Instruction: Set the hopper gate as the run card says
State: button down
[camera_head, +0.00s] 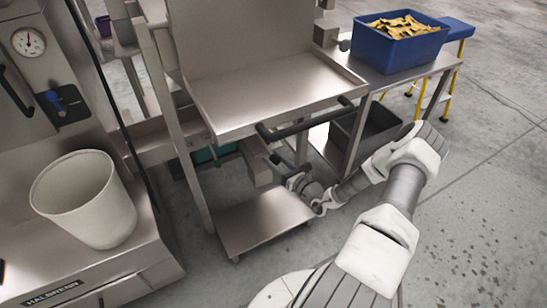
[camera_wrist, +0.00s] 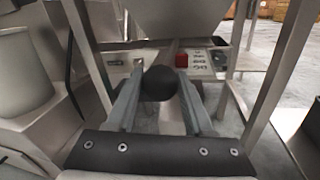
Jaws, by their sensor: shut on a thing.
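My gripper (camera_wrist: 160,90) is shut on a round black knob (camera_wrist: 160,83), which sits between the two fingers in the wrist view. In the head view my gripper (camera_head: 293,178) is below the steel tray and beside a box-shaped part of the machine; the knob cannot be made out there. The steel hopper body (camera_wrist: 178,18) rises above and behind the knob in the wrist view. Behind the knob is a pale panel (camera_wrist: 200,63) with dark markings, too small to read. I cannot pick out the run card or the gate plate.
A black bar handle (camera_head: 305,122) runs just above my gripper, along the steel tray (camera_head: 265,100). A low steel shelf (camera_head: 262,222) lies beneath. A white bin (camera_head: 85,200) stands left. A dark crate (camera_head: 365,135) and a blue crate (camera_head: 400,50) of yellowish pieces are right.

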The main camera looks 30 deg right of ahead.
jog(key=shift+c, duration=1.6)
grip_release()
jog(key=shift+s, duration=0.2)
jog(key=p+v, duration=0.2)
jog(key=v, duration=1.5)
jog(key=shift+s+p, duration=0.25)
jog(key=shift+p, duration=0.05)
